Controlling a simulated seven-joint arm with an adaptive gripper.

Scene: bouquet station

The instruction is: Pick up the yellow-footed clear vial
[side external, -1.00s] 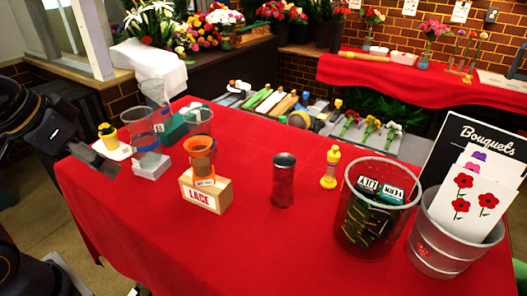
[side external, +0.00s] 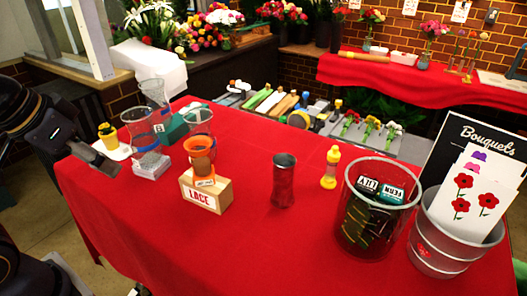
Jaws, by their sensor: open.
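A small upright vial (side external: 329,168) with a yellow foot, a paler, clearer middle and a yellow top stands on the red tablecloth, right of centre. It best fits the yellow-footed clear vial, though it is small in the picture. My gripper (side external: 106,160) is at the far left edge of the table, open, far from this vial. Its fingers are seen partly from the side, beside a white plate with a small yellow pot (side external: 107,134).
A metal bucket (side external: 447,240) holds cards. The front tablecloth is clear.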

